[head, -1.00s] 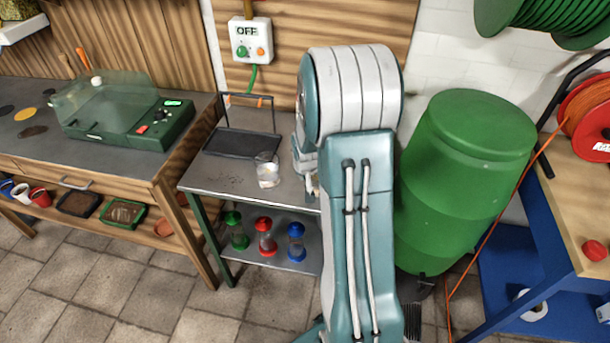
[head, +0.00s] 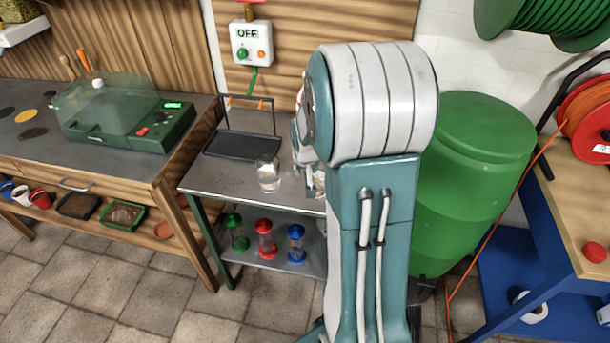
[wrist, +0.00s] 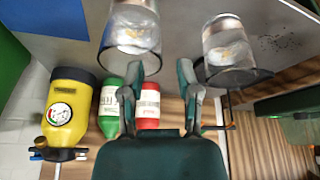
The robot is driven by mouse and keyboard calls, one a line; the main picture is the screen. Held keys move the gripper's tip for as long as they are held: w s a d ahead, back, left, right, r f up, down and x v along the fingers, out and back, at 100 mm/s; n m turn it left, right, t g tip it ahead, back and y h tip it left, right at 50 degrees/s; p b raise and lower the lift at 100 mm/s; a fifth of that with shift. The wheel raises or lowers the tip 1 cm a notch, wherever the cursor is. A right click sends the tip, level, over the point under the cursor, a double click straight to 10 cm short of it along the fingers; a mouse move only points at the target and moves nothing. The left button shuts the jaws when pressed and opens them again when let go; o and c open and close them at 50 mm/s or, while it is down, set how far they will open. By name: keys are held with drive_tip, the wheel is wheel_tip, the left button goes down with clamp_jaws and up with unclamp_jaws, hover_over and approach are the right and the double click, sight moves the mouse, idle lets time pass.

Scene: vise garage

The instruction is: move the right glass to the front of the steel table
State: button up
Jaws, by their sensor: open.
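One clear glass (head: 268,175) stands on the steel table (head: 215,180), left of my arm in the head view. A second glass, the right one, shows only partly beside my arm (head: 319,181). In the wrist view, which looks turned over, the right glass (wrist: 134,28) is at upper left and the other glass (wrist: 228,46) at upper right. My gripper (wrist: 160,68) is open with nothing between its fingers. Its left fingertip overlaps the right glass's rim in the picture; I cannot tell whether they touch. My gripper is mostly hidden behind my arm in the head view.
A yellow bottle (wrist: 68,108), a green bottle (wrist: 109,105) and a red bottle (wrist: 148,103) stand near the glasses. A black tray with a handle (head: 240,143) is at the table's back left. The table's front left is clear. A green barrel (head: 470,180) stands right.

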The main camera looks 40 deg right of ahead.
drive_tip(key=s+a+r+n+t, duration=0.1)
drive_tip(key=s+a+r, duration=0.2)
drive_tip(key=a+r, duration=0.35)
drive_tip(key=s+a+r+n, duration=0.1)
drive_tip(key=s+a+r, duration=0.3)
drive_tip(key=a+r, duration=0.25)
drive_tip(key=s+a+r+n+y, duration=0.2)
drive_tip(key=s+a+r+n, duration=0.1)
drive_tip(key=s+a, duration=0.7)
drive_tip(key=shift+s+a+r+n+t, duration=0.15)
drive_tip(key=shift+s+r+n+t, duration=0.2)
drive_tip(key=shift+s+r, duration=0.65)
drive_tip(key=shift+f, duration=0.1)
